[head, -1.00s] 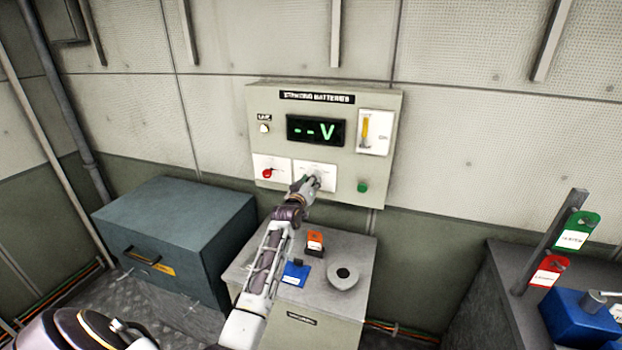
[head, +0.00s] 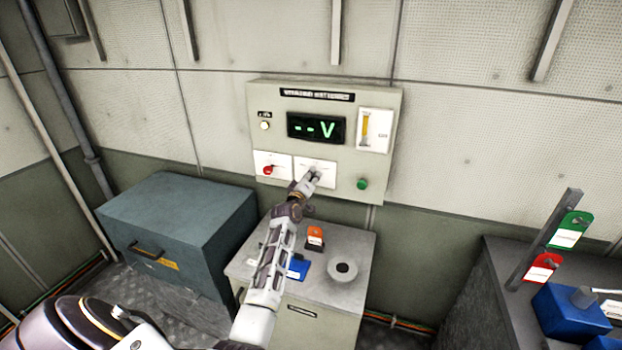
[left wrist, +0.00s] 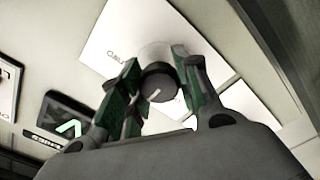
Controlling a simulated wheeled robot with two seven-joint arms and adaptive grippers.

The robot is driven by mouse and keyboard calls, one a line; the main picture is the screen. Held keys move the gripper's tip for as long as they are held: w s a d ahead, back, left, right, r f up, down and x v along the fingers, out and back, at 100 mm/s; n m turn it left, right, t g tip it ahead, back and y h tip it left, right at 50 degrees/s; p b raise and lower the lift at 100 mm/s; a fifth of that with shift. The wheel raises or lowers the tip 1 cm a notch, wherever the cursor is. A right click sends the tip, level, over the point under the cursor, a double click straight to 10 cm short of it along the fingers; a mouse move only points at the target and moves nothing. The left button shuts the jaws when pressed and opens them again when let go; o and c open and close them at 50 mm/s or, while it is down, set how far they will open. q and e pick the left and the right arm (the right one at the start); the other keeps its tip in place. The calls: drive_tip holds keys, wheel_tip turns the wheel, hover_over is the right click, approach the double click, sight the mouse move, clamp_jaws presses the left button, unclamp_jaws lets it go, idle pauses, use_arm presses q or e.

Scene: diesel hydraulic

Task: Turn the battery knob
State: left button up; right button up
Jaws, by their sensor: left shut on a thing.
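The battery panel (head: 230,123) is a pale box on the wall with a display (head: 316,128) reading "--V". A dark round knob (left wrist: 160,84) with a white pointer line sits on a white plate (head: 330,182) at the panel's lower middle; the plate also shows in the left wrist view (left wrist: 105,42). My left gripper (left wrist: 158,88) has its green-padded fingers on both sides of the knob and is shut on it. My right gripper is not in view.
A red switch (head: 268,170) is left of the plate, a green button (head: 362,184) right of it. Below stands a grey cabinet (head: 352,247) with orange and blue items and a round ring (head: 343,272). A teal box (head: 180,215) stands left, a bench with tags right.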

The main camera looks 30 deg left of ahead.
use_arm(q)
drive_tip(key=o, duration=1.1)
drive_tip(key=shift+c, duration=0.2)
drive_tip(key=shift+v, duration=0.8)
drive_tip(key=v, duration=1)
drive_tip(key=shift+s, duration=0.2)
drive_tip(key=shift+f, duration=0.1)
